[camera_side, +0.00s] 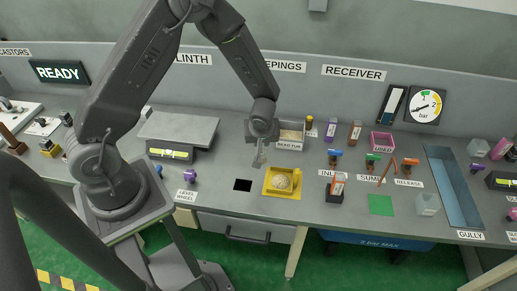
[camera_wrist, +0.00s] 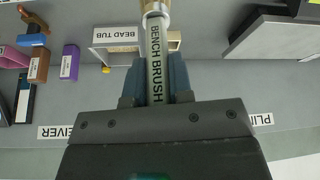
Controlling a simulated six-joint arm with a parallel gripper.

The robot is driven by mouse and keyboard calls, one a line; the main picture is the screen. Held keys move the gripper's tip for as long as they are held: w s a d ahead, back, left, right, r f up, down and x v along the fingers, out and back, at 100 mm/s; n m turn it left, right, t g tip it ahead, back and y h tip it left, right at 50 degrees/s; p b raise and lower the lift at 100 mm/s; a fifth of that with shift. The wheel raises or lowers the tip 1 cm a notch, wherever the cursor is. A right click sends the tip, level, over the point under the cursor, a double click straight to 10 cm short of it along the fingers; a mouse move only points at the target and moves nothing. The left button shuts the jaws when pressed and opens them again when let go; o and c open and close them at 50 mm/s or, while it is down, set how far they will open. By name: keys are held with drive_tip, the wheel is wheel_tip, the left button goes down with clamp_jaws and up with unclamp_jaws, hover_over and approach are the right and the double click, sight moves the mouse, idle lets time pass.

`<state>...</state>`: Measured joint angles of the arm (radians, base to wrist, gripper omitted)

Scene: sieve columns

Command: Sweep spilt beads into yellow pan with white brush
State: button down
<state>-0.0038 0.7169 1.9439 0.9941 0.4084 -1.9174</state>
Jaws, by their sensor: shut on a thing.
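My gripper (camera_side: 260,150) hangs over the bench just left of and behind the yellow pan. In the wrist view my gripper (camera_wrist: 155,85) is shut on the handle of the bench brush (camera_wrist: 155,45), which carries a label reading BENCH BRUSH. The brush's head lies at the top edge of that view, and its bristles cannot be made out. The yellow pan (camera_side: 268,190) lies flat on the bench with a pale round heap (camera_side: 282,181), seemingly beads, in it. I cannot make out loose beads on the bench. The pan is not in the wrist view.
The bead tub (camera_side: 291,133) stands behind the pan; it also shows in the wrist view (camera_wrist: 116,32). A black square (camera_side: 243,185) lies left of the pan. Coloured valves (camera_side: 335,155) stand to the right. A grey raised plate (camera_side: 178,131) stands at left.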

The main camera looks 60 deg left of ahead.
drive_tip(key=m, duration=0.1)
drive_tip(key=m+t, duration=0.1)
drive_tip(key=m, duration=0.1)
drive_tip(key=shift+w+a+m+h, duration=0.15)
drive_tip(key=shift+a+m+h, duration=0.15)
drive_tip(key=shift+h, duration=0.1)
drive_tip(key=m+h, duration=0.1)
drive_tip(key=m, duration=0.2)
drive_tip(key=shift+t, duration=0.4)
drive_tip(key=m, duration=0.1)
drive_tip(key=m+h, duration=0.1)
drive_tip(key=m, duration=0.1)
drive_tip(key=shift+s+d+m, duration=0.15)
drive_tip(key=shift+s+m, duration=0.15)
drive_tip(key=shift+s, duration=0.05)
drive_tip(key=s+d+m+g+h, duration=0.15)
drive_tip(key=s+m+h, duration=0.3)
drive_tip(key=m, duration=0.55)
drive_tip(key=shift+s+a+f, duration=1.35)
drive_tip(key=shift+s+f, duration=0.4)
drive_tip(key=shift+f, duration=2.1)
wheel_tip(320, 180, up, 8)
drive_tip(key=w+d, duration=0.2)
drive_tip(key=shift+w+d, duration=0.35)
drive_tip(key=shift+d, duration=0.05)
